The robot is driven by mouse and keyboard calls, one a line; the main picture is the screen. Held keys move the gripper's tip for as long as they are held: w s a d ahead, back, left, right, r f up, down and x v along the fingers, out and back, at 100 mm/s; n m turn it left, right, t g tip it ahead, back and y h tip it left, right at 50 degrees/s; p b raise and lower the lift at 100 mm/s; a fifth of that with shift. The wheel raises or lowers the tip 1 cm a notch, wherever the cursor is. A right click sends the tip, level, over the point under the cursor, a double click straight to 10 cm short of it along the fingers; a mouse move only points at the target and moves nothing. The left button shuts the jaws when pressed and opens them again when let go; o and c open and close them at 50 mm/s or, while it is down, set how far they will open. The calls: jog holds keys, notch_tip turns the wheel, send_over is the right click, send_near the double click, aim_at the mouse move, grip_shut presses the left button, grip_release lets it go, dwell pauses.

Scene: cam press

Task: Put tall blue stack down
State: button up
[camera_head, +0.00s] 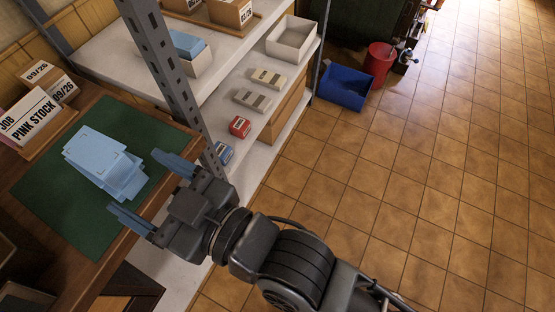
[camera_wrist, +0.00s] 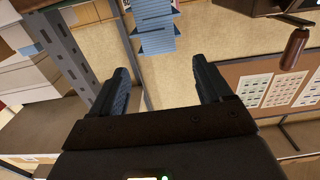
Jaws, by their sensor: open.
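The tall blue stack (camera_head: 104,163) rests on the green mat (camera_head: 87,238) on the wooden bench at the left. Its light blue sheets are uneven, with some fanned toward the lower right. In the wrist view the layered blue stack (camera_wrist: 156,28) shows at the top middle, beyond my fingers and cut off by the frame edge. My gripper (camera_head: 146,188) is open and empty, just right of the stack, with both fingers pointing toward it. In the wrist view a clear gap lies between my gripper's fingers (camera_wrist: 163,85) and the stack.
A grey metal post (camera_head: 172,75) stands close behind my gripper. A shelf unit holds a tray of blue cards (camera_head: 188,43), an empty white tray (camera_head: 291,39) and small packs. Floor at right is mostly clear.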

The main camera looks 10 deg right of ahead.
jog(key=s+d+f+m+t+h, duration=0.2)
jog(key=s+d+f+h, duration=0.1)
jog(key=d, duration=0.8)
jog(key=s+d+f+m+t+h, duration=0.1)
jog(key=s+d+f+m+h, duration=0.15)
jog(key=d, duration=0.85)
jog(key=s+d+r+m+h, duration=0.1)
jog(key=s+d+h, duration=0.3)
jog(key=s, duration=0.4)
jog(key=s+d+r+m+h, duration=0.1)
jog(key=s+d+m+h, duration=0.3)
jog(key=s+d, duration=0.3)
jog(key=shift+s+r, duration=0.25)
jog(key=shift+s, duration=0.35)
